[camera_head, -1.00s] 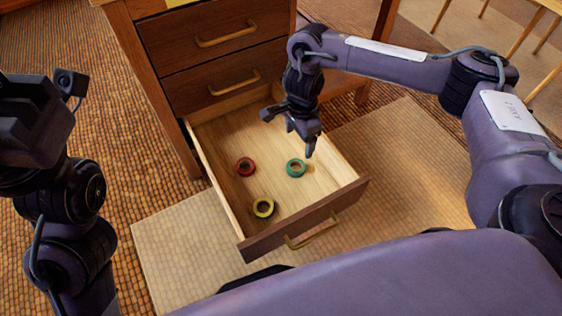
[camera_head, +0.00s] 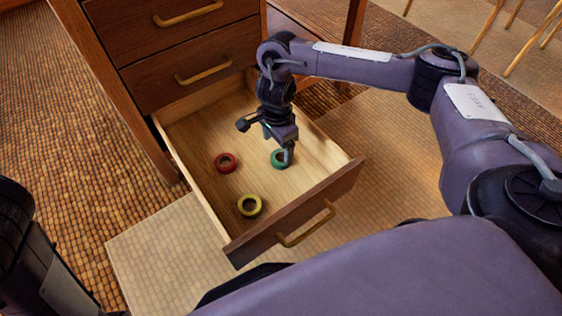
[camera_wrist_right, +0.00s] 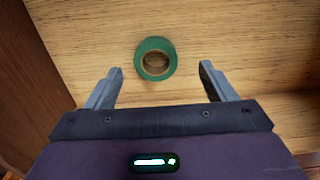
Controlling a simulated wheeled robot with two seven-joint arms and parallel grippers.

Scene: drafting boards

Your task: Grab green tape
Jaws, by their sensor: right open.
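The green tape (camera_head: 279,159) is a small ring lying flat in the open wooden drawer, toward its right side. It also shows in the right wrist view (camera_wrist_right: 155,58), just ahead of the fingertips and between their lines. My right gripper (camera_head: 287,155) points down over the tape and hides part of it in the head view. In the right wrist view my right gripper (camera_wrist_right: 160,70) is open and empty, with its two fingers well apart. My left gripper is not in view; only part of my left arm shows at the lower left.
A red tape (camera_head: 226,162) and a yellow tape (camera_head: 249,205) lie in the same drawer, left of and in front of the green one. The drawer front (camera_head: 300,215) with its handle and the side walls bound the space. Closed drawers (camera_head: 195,70) stand behind.

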